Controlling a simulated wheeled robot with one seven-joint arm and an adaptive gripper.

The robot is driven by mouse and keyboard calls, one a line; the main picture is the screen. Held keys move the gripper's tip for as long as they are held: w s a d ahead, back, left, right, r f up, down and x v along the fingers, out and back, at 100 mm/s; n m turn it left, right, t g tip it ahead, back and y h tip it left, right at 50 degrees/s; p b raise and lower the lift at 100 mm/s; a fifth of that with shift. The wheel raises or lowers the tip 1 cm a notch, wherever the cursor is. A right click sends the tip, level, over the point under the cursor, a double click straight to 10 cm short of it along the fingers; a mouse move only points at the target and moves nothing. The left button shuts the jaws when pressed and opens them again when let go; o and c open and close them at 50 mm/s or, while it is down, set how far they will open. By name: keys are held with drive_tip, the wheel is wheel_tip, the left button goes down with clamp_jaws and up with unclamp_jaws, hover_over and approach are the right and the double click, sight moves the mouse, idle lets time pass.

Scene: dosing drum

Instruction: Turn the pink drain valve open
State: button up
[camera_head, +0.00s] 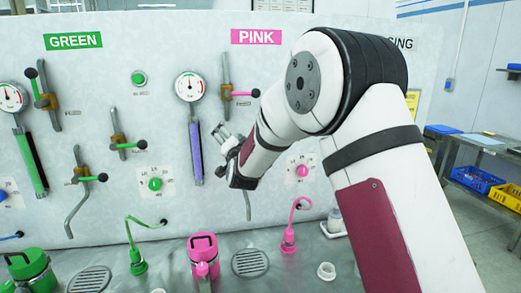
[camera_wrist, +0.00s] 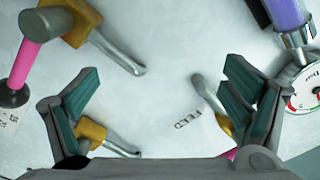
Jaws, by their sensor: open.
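In the wrist view a valve with a pink lever (camera_wrist: 38,40), black knob and brass body shows at upper left. It looks like the pink drain valve, but its label is cut off. In the head view my gripper covers most of that area; only a bent grey pipe (camera_head: 248,205) shows below it. My gripper (camera_head: 228,152) is open and empty in front of the pink part of the panel. In the wrist view the lever lies outside and apart from the spread fingers (camera_wrist: 162,72).
A "FEED" label (camera_wrist: 188,125) and further brass valves (camera_wrist: 90,130) show near the fingers. An upper pink valve (camera_head: 226,88) and a gauge (camera_head: 190,86) with a purple sight tube (camera_head: 196,150) are close left. A pink canister (camera_head: 203,250) stands below.

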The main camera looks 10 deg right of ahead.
drive_tip(key=shift+a, duration=0.1)
drive_tip(key=shift+a+r, duration=0.15)
drive_tip(key=shift+a, duration=0.35)
drive_tip(key=shift+a, duration=0.2)
idle(0.4)
drive_tip(key=shift+a+r, duration=0.1)
drive_tip(key=shift+a, duration=0.3)
drive_tip(key=shift+a, duration=0.15)
drive_tip(key=shift+a+r, duration=0.15)
drive_tip(key=shift+a, duration=0.3)
drive_tip(key=shift+a, duration=0.15)
idle(0.3)
drive_tip(key=shift+a+r, duration=0.15)
drive_tip(key=shift+a, duration=0.25)
